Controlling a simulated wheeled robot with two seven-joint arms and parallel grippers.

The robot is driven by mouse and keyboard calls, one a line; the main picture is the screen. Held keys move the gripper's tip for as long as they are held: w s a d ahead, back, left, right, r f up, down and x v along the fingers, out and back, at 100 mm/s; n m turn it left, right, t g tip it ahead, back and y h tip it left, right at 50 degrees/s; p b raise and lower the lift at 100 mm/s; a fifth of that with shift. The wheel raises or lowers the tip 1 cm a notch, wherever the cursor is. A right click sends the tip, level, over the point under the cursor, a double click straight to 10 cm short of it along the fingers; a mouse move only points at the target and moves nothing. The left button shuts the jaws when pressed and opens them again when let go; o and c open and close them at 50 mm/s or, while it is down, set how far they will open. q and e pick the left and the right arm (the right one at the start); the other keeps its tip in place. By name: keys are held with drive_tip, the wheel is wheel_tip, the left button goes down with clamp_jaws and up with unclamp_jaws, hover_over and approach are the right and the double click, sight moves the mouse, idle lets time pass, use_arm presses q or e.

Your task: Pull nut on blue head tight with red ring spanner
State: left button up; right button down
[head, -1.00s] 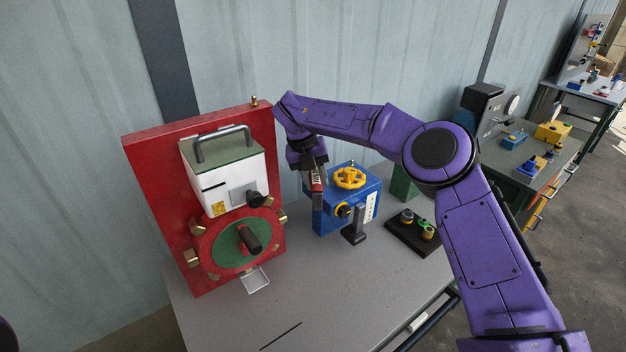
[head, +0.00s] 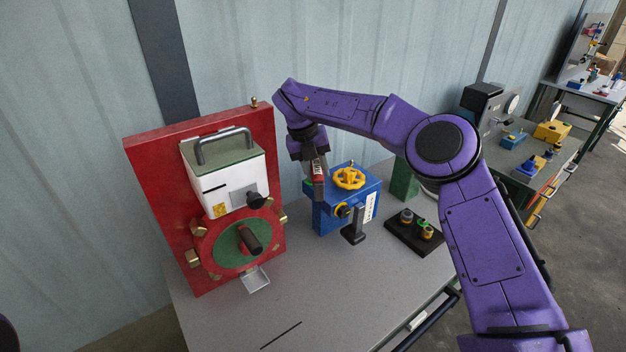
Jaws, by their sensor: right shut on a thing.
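The blue head (head: 328,220) is a blue box on the bench, with a yellow handwheel on top and a yellow round part on its front. My right gripper (head: 318,172) points down at the upper left of the blue head. It is shut on a red piece, seemingly the red ring spanner (head: 318,187), of which only a small part shows. The nut is hidden or too small to make out, so I cannot tell whether the spanner sits around it. My left gripper is not in view.
A red panel (head: 155,170) with a white box and a round green-centred flange stands left. A black stand (head: 353,235) is in front of the blue head. A dark tray (head: 413,240) with several small parts lies right. The bench front (head: 300,310) is mostly clear.

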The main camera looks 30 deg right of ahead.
drive_tip(key=shift+r, duration=3)
drive_tip(key=shift+d, duration=0.1)
